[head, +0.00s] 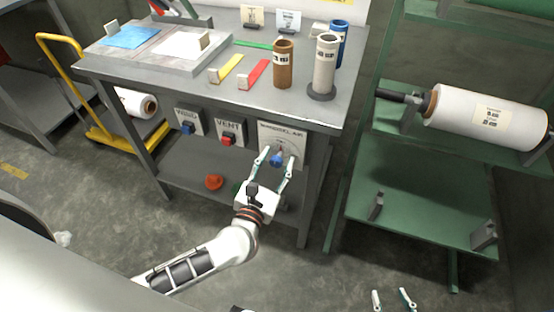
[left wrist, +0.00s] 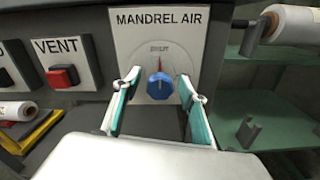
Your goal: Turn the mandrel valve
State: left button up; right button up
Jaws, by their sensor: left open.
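The mandrel valve is a blue knob (left wrist: 159,87) with a red pointer (left wrist: 160,65) that points up. It sits on a light panel (left wrist: 190,30) labelled MANDREL AIR; small lettering on the dial is too blurred to read. In the head view the knob (head: 277,160) is on the table's front. My left gripper (head: 278,155) is open in front of the panel, with one finger on each side of the knob; in the left wrist view (left wrist: 160,76) gaps show between the fingers and knob. My right gripper (head: 392,298) is open and empty at the bottom edge; only its fingertips show.
A VENT box with a red button (head: 227,140) and another box with a blue button (head: 187,128) are left of the valve. The table (head: 185,90) carries tubes and strips. A green rack (head: 430,205) with a white roll (head: 485,117) stands right.

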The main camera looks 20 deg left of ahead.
pick_arm(q)
jog(key=shift+w, duration=0.2)
jog(key=c, duration=1.1)
